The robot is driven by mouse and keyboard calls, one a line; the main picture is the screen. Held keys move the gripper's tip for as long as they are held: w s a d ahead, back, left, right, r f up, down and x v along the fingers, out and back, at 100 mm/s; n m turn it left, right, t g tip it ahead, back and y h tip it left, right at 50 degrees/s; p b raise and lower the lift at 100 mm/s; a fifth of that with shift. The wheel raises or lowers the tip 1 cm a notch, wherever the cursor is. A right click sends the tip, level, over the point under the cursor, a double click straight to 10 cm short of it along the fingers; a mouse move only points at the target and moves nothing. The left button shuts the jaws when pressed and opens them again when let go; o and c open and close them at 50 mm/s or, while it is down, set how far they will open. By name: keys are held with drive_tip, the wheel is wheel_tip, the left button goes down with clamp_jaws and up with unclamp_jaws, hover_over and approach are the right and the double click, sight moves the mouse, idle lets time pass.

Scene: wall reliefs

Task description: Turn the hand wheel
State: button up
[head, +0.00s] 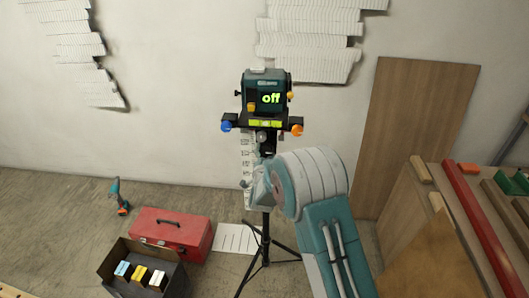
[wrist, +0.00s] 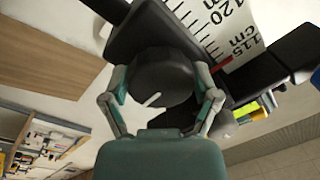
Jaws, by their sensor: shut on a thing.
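The hand wheel (wrist: 165,72) is a dark round knob in the middle of the wrist view, with a thin pale pointer showing at its lower face. My gripper (wrist: 161,84) has one finger on each side of the wheel's rim and is shut on it. In the head view my gripper (head: 261,181) is at the tripod's upper column, below the platform; the wheel cannot be made out there.
A measuring scale (wrist: 222,30) runs behind the wheel, with a red mark near 115 cm. A red toolbox (head: 171,234) and an open dark box (head: 128,266) stand on the floor at left. A wooden board (head: 415,135) leans on the wall; a workbench (head: 420,240) is at right.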

drive_tip(key=o, duration=1)
drive_tip(key=shift+c, duration=0.2)
drive_tip(key=s+f, duration=0.1)
drive_tip(key=s, duration=1.1)
drive_tip(key=shift+d, duration=0.1)
